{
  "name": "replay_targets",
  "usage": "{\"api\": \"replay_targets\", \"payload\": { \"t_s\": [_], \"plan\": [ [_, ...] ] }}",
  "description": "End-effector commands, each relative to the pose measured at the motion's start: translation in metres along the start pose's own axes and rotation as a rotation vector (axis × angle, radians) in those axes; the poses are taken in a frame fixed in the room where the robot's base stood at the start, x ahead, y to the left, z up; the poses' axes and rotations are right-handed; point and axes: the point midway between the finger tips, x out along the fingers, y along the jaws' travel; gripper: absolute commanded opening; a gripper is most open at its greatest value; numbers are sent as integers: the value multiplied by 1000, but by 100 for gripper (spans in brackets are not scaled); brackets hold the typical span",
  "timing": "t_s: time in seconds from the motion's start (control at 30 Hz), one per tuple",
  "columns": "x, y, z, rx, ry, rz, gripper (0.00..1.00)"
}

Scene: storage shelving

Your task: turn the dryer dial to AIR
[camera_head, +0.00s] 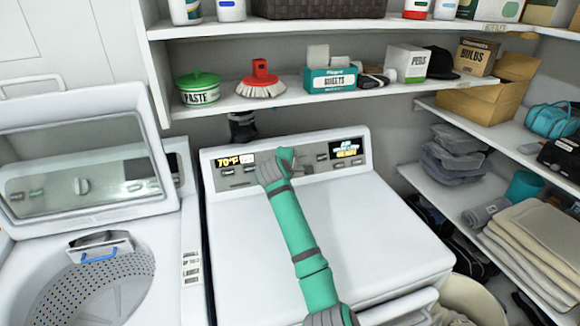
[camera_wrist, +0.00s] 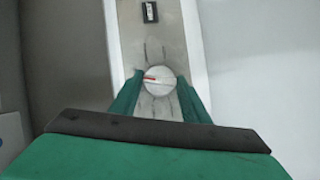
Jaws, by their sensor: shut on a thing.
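The white dryer (camera_head: 340,235) stands in the middle of the head view, with a control panel along its back. Its round dial (camera_wrist: 158,79) shows in the wrist view as a pale disc with a red mark pointing left. My gripper (camera_wrist: 158,95) is shut on the dial, with one green finger on each side. In the head view my green arm reaches over the dryer top, and my gripper (camera_head: 285,160) covers the dial. A lit display (camera_head: 347,147) at the panel's right has text too small to read surely. Another display (camera_head: 235,160) at the left reads 70°F.
An open washer (camera_head: 180,225) stands left of the dryer. A shelf (camera_head: 290,102) above the panel holds a paste tin (camera_head: 198,90), a red brush (camera_head: 262,80) and a sheets box (camera_head: 330,80). Side shelves at the right hold folded towels (camera_head: 540,235).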

Motion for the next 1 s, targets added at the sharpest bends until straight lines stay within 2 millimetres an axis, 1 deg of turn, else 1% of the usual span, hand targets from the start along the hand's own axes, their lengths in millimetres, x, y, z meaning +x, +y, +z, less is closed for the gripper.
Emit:
{"api": "replay_targets", "payload": {
  "t_s": [0.1,0.33,0.83,0.87,0.9,0.93,1.0],
  "plan": [
    [2,-1,2,50,-4,-28,20],
    [2,0,4,105,-6,-56,20],
    [2,0,6,119,-7,-62,20],
    [2,0,6,119,-8,-62,50],
    [2,0,6,119,-8,-62,59],
    [2,0,6,119,-8,-61,61],
    [2,0,6,119,-7,-60,61]
  ]
}}
